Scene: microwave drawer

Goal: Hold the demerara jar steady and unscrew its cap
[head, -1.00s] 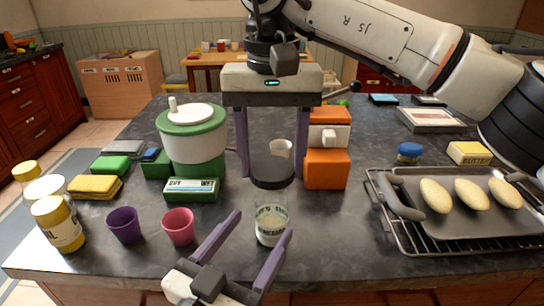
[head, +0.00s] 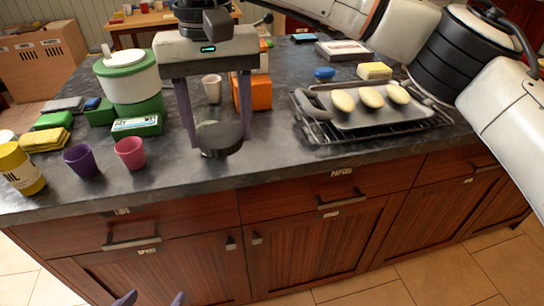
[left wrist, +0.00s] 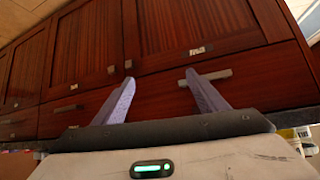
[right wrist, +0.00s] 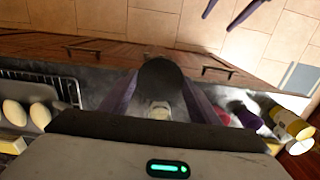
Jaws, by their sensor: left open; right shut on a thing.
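The demerara jar shows in the head view as a dark round cap (head: 220,137) with a little clear glass (head: 213,153) below it, near the counter's front edge. The cap hides most of the jar. My right gripper (head: 217,128) comes down from behind with one finger on each side of the cap, shut on it. In the right wrist view the dark cap (right wrist: 160,80) also stands between the fingers. My left gripper (head: 151,299) is at the bottom of the head view, open and empty, low in front of the drawers. The left wrist view (left wrist: 162,80) shows only cabinet fronts between its fingers.
A purple cup (head: 81,161) and a pink cup (head: 130,153) stand left of the jar. A white cup (head: 211,88) and an orange box (head: 258,92) are behind. A tray with rolls (head: 385,114) sits on a rack at right. Cabinet handles (head: 343,201) stick out in front.

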